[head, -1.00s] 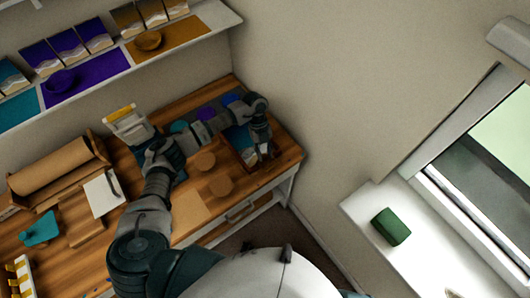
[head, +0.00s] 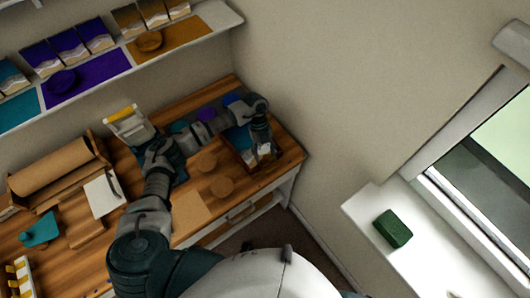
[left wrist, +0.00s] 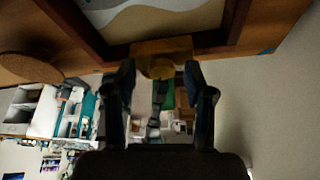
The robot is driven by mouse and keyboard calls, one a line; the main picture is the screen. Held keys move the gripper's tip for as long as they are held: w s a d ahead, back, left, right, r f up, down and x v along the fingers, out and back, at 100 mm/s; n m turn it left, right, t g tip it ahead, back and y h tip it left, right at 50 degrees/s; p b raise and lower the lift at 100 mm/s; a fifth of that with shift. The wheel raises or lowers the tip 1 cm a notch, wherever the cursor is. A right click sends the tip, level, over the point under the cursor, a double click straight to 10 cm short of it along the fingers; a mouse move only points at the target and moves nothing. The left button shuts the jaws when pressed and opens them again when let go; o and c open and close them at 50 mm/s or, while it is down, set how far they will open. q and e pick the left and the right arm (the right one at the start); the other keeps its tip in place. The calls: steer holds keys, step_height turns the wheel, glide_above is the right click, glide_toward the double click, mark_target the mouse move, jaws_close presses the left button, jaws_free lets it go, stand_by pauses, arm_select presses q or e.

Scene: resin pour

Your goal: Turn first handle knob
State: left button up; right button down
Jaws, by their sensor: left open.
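A framed wooden tray (head: 244,157) lies at the right end of the wooden workbench. Its dark frame (left wrist: 85,30) crosses the top of the left wrist view, with a white and tan surface inside. An ochre knob (left wrist: 157,66) on a small ochre block sits at the frame's outer edge. My left gripper (head: 264,150) is at the tray's right side. In the left wrist view its open fingers (left wrist: 160,80) stand either side of the knob. I cannot tell whether they touch it. The knob is not clear in the head view. My right gripper is not in view.
Round wooden discs (head: 220,187) lie on the bench beside my left arm. A white stand (head: 127,124) is behind the arm. A wall rises close behind the tray. A green block (head: 393,228) is on the windowsill at right.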

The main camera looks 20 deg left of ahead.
arm_select(q)
steer(key=shift+r, duration=0.1)
steer(key=v, duration=1.1)
steer(key=shift+w+r, duration=0.2)
steer(key=shift+r, duration=0.15)
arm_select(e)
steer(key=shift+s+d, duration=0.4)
arm_select(q)
steer(key=shift+a, duration=0.1)
